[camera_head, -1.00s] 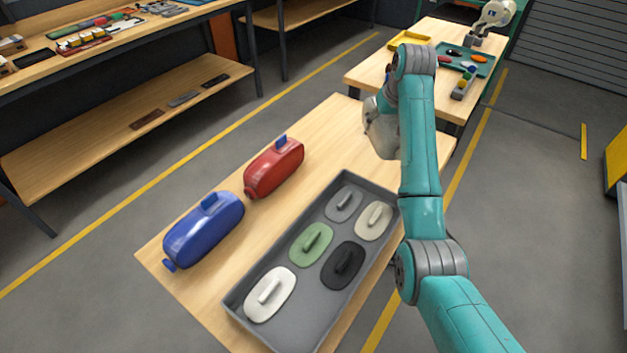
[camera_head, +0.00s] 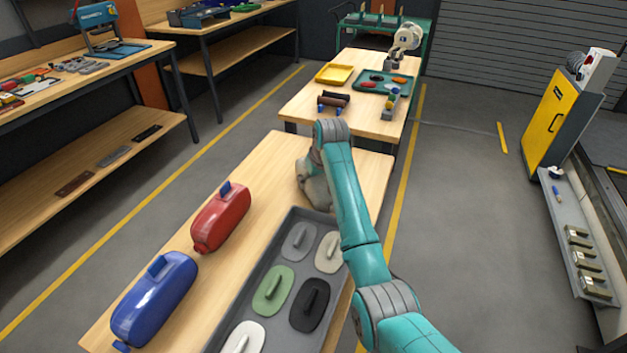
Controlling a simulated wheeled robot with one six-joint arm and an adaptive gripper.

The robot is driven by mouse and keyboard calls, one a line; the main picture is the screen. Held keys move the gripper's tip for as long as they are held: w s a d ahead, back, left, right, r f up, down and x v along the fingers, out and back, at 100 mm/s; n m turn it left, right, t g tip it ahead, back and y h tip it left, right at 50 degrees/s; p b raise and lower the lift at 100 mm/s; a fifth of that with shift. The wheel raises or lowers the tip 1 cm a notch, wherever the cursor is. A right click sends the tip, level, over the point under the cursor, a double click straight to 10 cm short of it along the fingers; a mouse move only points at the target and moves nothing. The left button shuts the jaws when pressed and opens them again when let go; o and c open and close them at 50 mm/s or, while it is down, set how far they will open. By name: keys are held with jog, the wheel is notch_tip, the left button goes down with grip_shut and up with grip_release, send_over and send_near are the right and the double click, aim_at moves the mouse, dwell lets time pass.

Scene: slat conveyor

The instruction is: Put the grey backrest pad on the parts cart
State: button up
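The grey backrest pad (camera_head: 299,241) lies in the far left of a dark grey tray (camera_head: 250,279) on the near wooden table. It has a raised grip bar on top. My gripper (camera_head: 314,187) is beyond the tray's far end, above the table, apart from the pad. My own arm partly hides it, and its fingers cannot be made out. A green cart (camera_head: 428,48) with upright posts stands at the far back, which may be the parts cart; it is partly hidden by the far table.
The tray also holds beige (camera_head: 329,252), green (camera_head: 273,289), black (camera_head: 309,304) and white (camera_head: 243,338) pads. Red (camera_head: 221,217) and blue (camera_head: 155,299) cases stand left of it. A far table (camera_head: 305,105) holds trays and parts. Open floor (camera_head: 460,220) lies right.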

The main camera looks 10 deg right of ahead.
jog(key=shift+f, duration=0.1)
jog(key=o, duration=1.1)
jog(key=v, duration=1.1)
jog(key=shift+s+r, duration=0.1)
jog(key=shift+r, duration=0.15)
jog(key=shift+s+r, duration=0.2)
jog(key=shift+r, duration=0.1)
jog(key=shift+d, duration=0.1)
